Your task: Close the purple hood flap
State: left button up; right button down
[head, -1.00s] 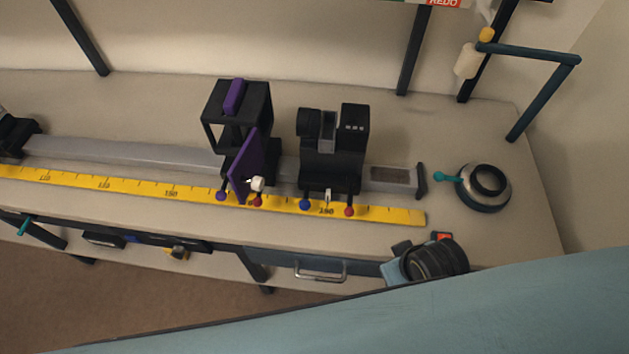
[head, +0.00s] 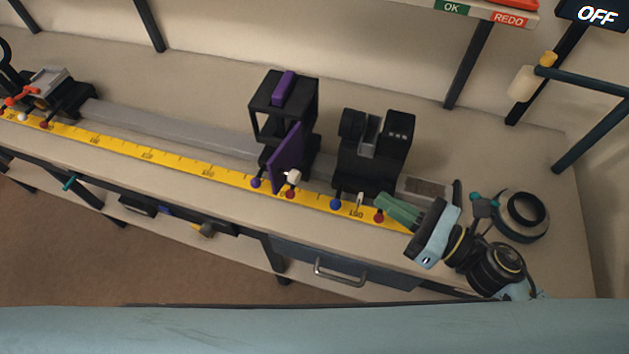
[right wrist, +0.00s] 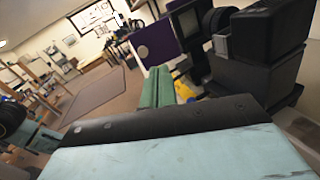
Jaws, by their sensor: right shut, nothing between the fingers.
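The purple hood flap (head: 287,157) is a flat panel standing upright and swung out from the lower front of a black open-framed hood (head: 266,126). A small white knob (head: 293,177) is at its lower edge. The flap also shows in the right wrist view (right wrist: 156,43), ahead of and slightly left of the fingers. My right gripper (head: 391,204) has green fingers, shut and empty, to the right of the flap and apart from it, near the rail's right end. My left gripper is not in view.
A black two-post block (head: 368,165) stands on the grey rail (head: 170,126) between the flap and my right gripper. A yellow ruler (head: 170,161) runs along the front. A round ring (head: 522,214) sits at right.

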jog(key=s+a+n+g+y, duration=0.1)
jog(key=s+n+g, duration=0.1)
jog(key=n, duration=0.2)
jog(key=p, duration=0.4)
send_near(298, 179)
jog(key=x, duration=0.5)
jog(key=shift+w+a+r, duration=0.15)
jog(key=shift+w+a, duration=0.35)
jog(key=shift+a, duration=0.3)
jog(key=shift+a, duration=0.1)
